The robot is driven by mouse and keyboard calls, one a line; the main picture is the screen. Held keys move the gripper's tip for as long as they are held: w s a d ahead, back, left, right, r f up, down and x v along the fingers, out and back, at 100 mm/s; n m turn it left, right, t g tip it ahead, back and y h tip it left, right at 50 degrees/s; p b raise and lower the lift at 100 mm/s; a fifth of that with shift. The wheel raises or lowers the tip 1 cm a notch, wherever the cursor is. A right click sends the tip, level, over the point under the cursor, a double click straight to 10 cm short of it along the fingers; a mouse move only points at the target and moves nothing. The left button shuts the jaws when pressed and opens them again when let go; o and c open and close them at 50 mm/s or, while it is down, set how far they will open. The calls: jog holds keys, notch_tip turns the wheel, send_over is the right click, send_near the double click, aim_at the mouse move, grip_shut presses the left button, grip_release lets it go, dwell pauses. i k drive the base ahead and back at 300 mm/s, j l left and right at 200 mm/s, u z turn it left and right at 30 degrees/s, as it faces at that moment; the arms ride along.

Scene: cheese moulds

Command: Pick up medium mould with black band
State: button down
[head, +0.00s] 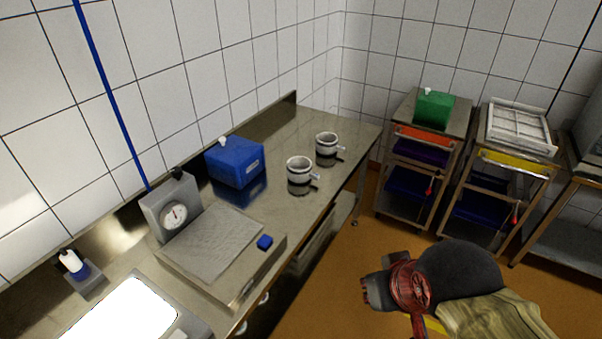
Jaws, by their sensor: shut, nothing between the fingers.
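Two round whitish moulds stand upright on the steel counter, each with a dark band and a small metal fitting on its right side. The nearer mould (299,168) looks slightly larger in the picture than the farther mould (326,143). At this size I cannot tell which is the medium one. My arm comes in at the lower right, and its end, my gripper (368,292), is over the floor to the right of the counter. It is shut and empty, well apart from both moulds.
Trolleys with coloured trays (420,133) stand at the back right. Orange floor (335,285) lies open beside the counter.

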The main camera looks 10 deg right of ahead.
aim_at(299, 168)
jog(key=i+j, duration=0.1)
jog(key=i, duration=0.35)
jog(key=i+j+z, duration=0.1)
jog(key=i, duration=0.3)
jog(key=i+j, duration=0.2)
jog(key=i, duration=0.25)
jog(key=z, duration=0.05)
